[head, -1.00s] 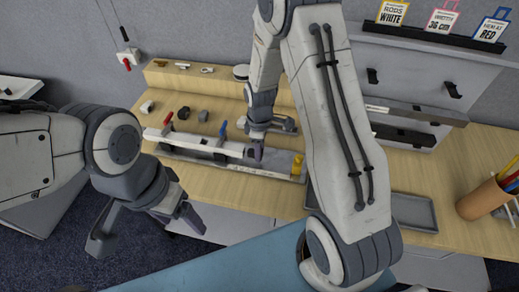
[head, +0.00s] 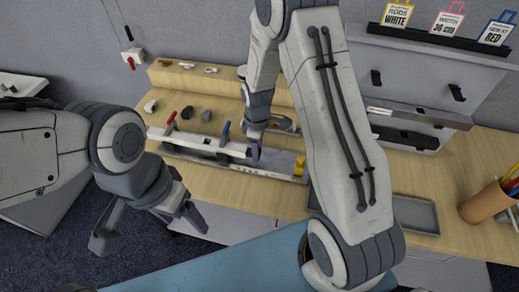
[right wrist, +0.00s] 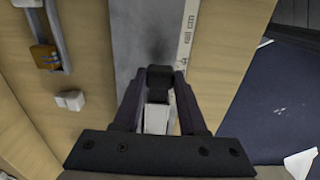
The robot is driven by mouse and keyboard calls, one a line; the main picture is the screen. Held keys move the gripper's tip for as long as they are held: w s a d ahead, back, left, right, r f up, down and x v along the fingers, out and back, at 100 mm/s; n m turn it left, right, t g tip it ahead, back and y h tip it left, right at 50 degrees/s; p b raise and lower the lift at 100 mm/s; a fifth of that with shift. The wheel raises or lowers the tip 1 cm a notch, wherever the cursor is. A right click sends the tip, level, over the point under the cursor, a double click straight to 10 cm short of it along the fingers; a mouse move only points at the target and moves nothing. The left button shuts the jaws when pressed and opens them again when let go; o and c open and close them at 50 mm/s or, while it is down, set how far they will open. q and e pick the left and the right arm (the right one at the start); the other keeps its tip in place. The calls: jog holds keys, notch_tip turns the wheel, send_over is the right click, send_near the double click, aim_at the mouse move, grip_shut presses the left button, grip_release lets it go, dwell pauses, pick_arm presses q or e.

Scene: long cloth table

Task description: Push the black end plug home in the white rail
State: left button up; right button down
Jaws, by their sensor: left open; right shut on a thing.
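The white rail (head: 208,144) lies lengthwise in a grey metal fixture (head: 275,171) on the wooden table. My right gripper (head: 254,150) is at the rail's right end. In the right wrist view my right gripper (right wrist: 159,84) is shut on the black end plug (right wrist: 160,75). The white rail (right wrist: 157,119) shows between the fingers, in line with the plug. I cannot tell how deep the plug sits in it. In the head view the fingers mostly hide the plug. My left gripper (head: 150,222) is open and empty, in front of the table's left part.
A red lever (head: 171,118) and a blue lever (head: 225,129) stand behind the rail. Several small parts lie behind. A grey tray (head: 420,222) and a pen cup (head: 485,206) are to the right.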

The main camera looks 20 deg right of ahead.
jog(key=shift+w+a, duration=0.6)
jog(key=shift+a, duration=0.25)
jog(key=shift+c, duration=1.9)
grip_release()
notch_tip(320, 180, up, 10)
jog(key=b, duration=0.2)
jog(key=shift+r, duration=0.25)
jog(key=s+a+r+m, duration=0.2)
jog(key=s+a+r, duration=0.4)
jog(key=s+a, duration=0.5)
jog(key=s+r+m+y, duration=0.1)
jog(key=s, duration=1.3)
jog(key=shift+s+a+r+m, duration=0.15)
jog(key=shift+s+r+m, duration=0.15)
jog(key=shift+m, duration=0.1)
